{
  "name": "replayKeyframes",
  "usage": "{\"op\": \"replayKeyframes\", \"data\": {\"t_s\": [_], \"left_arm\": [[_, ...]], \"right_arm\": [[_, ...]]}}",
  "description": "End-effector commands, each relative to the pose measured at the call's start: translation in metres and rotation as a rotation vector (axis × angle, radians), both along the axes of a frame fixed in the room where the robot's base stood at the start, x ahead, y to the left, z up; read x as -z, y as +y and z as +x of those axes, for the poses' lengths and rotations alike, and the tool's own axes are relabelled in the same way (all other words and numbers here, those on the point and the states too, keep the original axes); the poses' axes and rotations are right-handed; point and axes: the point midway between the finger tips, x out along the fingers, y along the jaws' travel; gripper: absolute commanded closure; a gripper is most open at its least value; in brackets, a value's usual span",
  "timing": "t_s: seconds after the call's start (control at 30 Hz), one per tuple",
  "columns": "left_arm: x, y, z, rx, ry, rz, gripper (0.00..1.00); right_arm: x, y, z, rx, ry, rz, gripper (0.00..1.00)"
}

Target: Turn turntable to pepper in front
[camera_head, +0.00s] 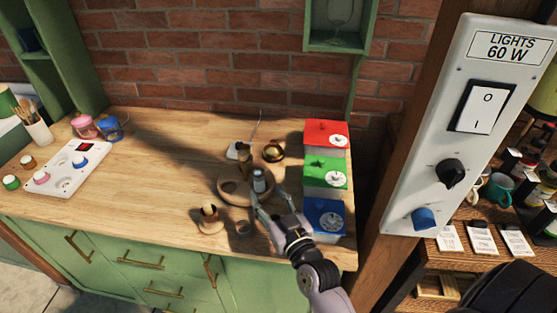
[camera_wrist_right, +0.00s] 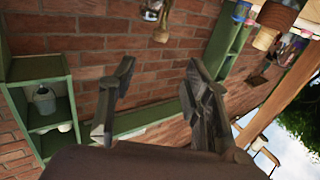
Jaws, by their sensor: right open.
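The round wooden turntable (camera_head: 238,203) lies on the counter at the middle of the head view. A small grey-and-white shaker (camera_head: 259,181) stands on its right side. A dark brown wooden piece (camera_head: 244,160) stands at its back. I cannot tell which item is pepper; no label is readable. My right gripper (camera_head: 266,197) reaches in from the lower right, open, with its fingers close to the front of the shaker; contact cannot be told. In the right wrist view its two fingers (camera_wrist_right: 160,66) are apart with nothing between them. The left gripper is not in view.
Red (camera_head: 325,134), green (camera_head: 325,172) and blue (camera_head: 323,214) boxes with dials stand right of the turntable. A white control panel (camera_head: 66,172) is at left. The counter (camera_head: 155,165) between is clear.

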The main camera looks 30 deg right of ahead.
Motion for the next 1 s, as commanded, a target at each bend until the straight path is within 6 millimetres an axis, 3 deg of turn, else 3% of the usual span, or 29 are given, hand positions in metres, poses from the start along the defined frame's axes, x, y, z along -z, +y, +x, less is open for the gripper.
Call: {"op": "replayKeyframes", "data": {"t_s": [0.27, 0.5, 0.8, 1.0], "left_arm": [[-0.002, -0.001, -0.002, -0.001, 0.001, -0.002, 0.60], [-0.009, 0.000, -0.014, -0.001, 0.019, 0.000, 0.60], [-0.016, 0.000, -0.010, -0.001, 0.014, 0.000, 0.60], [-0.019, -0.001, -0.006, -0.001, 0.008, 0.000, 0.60]], "right_arm": [[-0.003, 0.010, 0.024, -0.019, -0.002, -0.001, 0.55], [-0.004, 0.010, 0.072, -0.019, -0.003, 0.000, 0.55], [-0.003, 0.010, 0.134, -0.019, -0.002, -0.002, 0.55], [-0.002, 0.011, 0.163, -0.018, -0.001, -0.003, 0.55]]}}
